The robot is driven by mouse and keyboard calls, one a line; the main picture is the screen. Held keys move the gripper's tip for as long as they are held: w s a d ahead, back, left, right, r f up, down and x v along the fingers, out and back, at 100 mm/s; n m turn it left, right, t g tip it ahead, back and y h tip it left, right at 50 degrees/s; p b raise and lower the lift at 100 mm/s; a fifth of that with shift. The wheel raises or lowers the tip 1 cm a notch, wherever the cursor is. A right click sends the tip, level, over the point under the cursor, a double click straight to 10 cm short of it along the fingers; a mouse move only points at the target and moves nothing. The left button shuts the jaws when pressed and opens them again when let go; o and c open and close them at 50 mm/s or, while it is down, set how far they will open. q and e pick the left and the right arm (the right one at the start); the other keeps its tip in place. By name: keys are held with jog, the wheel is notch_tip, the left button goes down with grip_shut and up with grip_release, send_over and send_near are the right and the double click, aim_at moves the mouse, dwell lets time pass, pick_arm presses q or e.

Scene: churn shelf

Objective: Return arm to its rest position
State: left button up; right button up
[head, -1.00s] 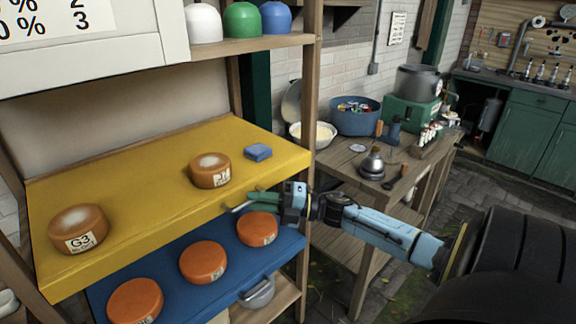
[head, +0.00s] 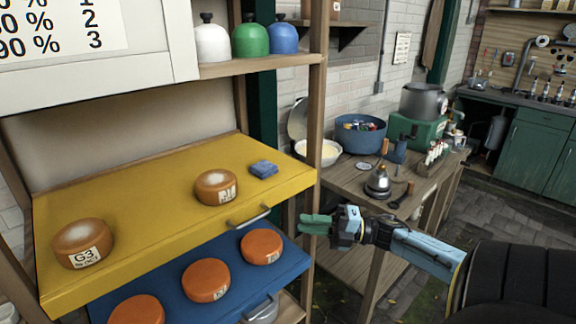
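My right arm comes in from the right in the head view. My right gripper (head: 316,224) has green fingers and is off the front edge of the yellow shelf board (head: 140,190), to the right of its metal handle (head: 249,216) and apart from it. The fingers look close together, but the gap between them is too small to judge; I see nothing held. My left gripper is not in view.
Orange wheels (head: 206,280) lie on the blue board (head: 236,265) below. A wooden table (head: 340,174) with pots stands behind my gripper.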

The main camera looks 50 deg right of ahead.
jog(key=s+f+m+g+h, duration=0.1)
jog(key=s+f+m+h, duration=0.4)
jog(key=f, duration=0.6)
jog(key=f+m+h, duration=0.4)
jog(key=f+m, duration=0.3)
jog(key=f, duration=0.3)
jog(key=s+f+m+g+h, duration=0.1)
jog(key=s+f+m+h, duration=0.4)
jog(key=f, duration=0.6)
jog(key=s+a+f+m+g, duration=0.3)
jog(key=s+a+f, duration=0.1)
jog(key=f, duration=0.3)
jog(key=s+a+f+m+g, duration=0.2)
jog(key=s+a+f, duration=0.2)
jog(key=s+f, duration=0.15)
jog(key=s+a+f+m+g, duration=0.1)
jog(key=s+a+f+g, duration=0.2)
jog(key=s+a, duration=0.4)
jog(key=s+a+f+m+g+y, duration=0.1)
jog(key=s+a+f+m+g, duration=0.1)
jog(key=s+a+f+g, duration=0.2)
jog(key=s+a+f, duration=0.1)
jog(key=s+a, duration=0.2)
jog(key=s, duration=0.1)
jog(key=shift+s+a+f, duration=0.15)
jog(key=shift+a+f, duration=0.1)
jog(key=shift+a, duration=0.1)
